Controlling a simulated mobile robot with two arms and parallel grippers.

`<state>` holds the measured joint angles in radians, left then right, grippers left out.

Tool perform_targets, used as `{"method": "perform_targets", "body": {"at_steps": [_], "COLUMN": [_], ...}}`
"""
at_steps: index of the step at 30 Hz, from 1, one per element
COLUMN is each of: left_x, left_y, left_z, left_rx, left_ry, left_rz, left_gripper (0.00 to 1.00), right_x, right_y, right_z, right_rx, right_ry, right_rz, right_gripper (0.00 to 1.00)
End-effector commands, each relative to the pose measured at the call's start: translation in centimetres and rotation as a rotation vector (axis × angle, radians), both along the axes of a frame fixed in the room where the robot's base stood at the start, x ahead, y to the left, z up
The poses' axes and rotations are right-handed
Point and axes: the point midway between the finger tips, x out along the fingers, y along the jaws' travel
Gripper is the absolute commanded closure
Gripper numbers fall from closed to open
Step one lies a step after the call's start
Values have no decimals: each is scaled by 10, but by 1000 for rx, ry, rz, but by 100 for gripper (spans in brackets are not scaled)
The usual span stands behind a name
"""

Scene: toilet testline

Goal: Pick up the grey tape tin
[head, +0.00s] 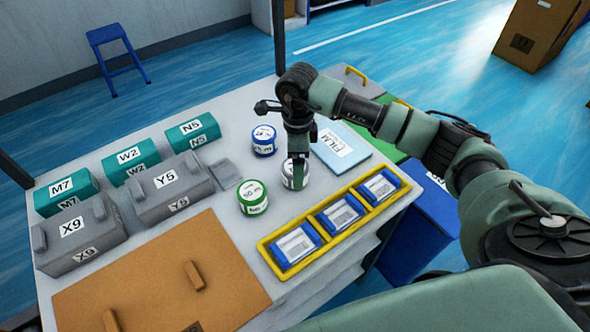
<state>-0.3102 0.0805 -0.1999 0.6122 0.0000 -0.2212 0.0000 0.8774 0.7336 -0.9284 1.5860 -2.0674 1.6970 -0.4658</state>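The grey tape tin (288,180) stands on the white table, right of the green tin and below the blue tin. It is a small round tin with a pale label, partly hidden by my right gripper. My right gripper (298,172) comes in from the right and points straight down at the tin. A dark finger overlaps the tin's top and front. Whether the fingers are closed on it or only around it cannot be told. My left gripper is not in view.
A green-labelled tin (252,197) and a blue tin (264,140) stand close by. A yellow tray (268,249) with blue packs lies in front, and a light blue FILM box (352,158) to the right. Grey and teal cases fill the left; a brown board (150,275) lies in front.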

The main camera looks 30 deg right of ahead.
Motion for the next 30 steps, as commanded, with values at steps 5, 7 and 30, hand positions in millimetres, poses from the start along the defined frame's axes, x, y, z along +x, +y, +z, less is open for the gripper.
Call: {"method": "perform_targets", "body": {"at_steps": [5, 7, 30], "left_x": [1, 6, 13], "left_y": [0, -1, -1], "left_z": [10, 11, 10], "left_rx": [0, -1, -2], "left_ry": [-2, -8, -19], "left_rz": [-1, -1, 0], "left_gripper": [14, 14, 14], "right_x": [-1, 0, 1], "right_y": [1, 1, 0], "right_z": [-24, -29, -30], "right_rx": [0, 1, 1], "right_ry": [3, 0, -3], "right_rz": [-1, -1, -1], "right_gripper": [10, 10, 91]}}
